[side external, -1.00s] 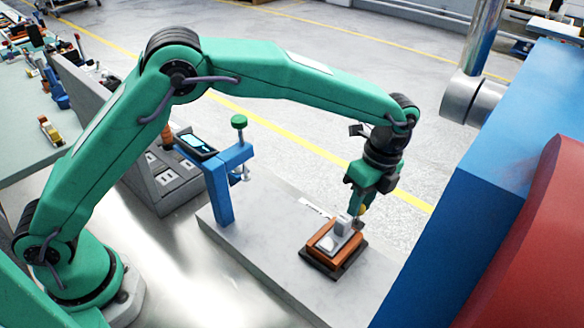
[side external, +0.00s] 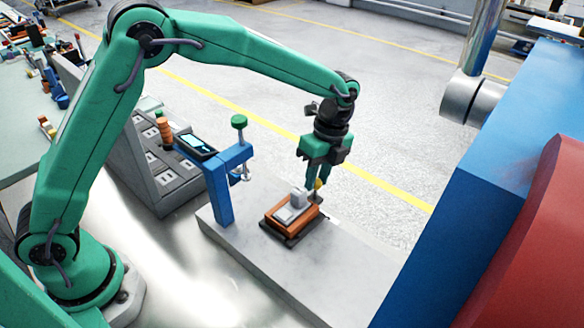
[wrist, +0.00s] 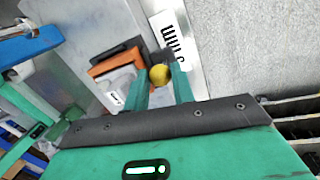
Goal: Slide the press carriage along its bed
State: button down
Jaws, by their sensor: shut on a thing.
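The press carriage is an orange block (side external: 281,221) on a dark base, resting on the pale grey bed (side external: 330,262). A grey breaker-like piece (side external: 291,208) sits on top of it. In the wrist view the orange block (wrist: 104,67) is left of my fingers. My gripper (side external: 317,188) points down at the carriage's right side. In the wrist view my gripper (wrist: 161,84) is shut on a round yellow knob (wrist: 159,76) between its green fingers. The blue press frame (side external: 220,190), with a green knob (side external: 239,121) on top, stands on the bed left of the carriage.
A grey console (side external: 150,172) with an orange-brown handle stands behind the press frame. A large blue and red machine (side external: 480,190) fills the right. A white strip with black marks (wrist: 174,38) lies along the bed beside the carriage. The bed right of the carriage is clear.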

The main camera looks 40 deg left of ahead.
jog(key=a, duration=1.1)
jog(key=shift+a+h, duration=0.2)
jog(key=shift+h, duration=0.1)
jog(key=c, duration=1.2)
grip_release()
jog(key=shift+r, duration=0.15)
jog(key=shift+w+d+r, duration=0.1)
jog(key=shift+w+r, duration=0.15)
jog(key=shift+r, duration=1)
jog(key=shift+w+a+r, duration=0.1)
jog(key=shift+w+r, duration=0.15)
jog(key=shift+r, duration=1)
jog(key=shift+w+d+r, duration=0.1)
jog(key=shift+w+r, duration=0.15)
jog(key=shift+r, duration=1)
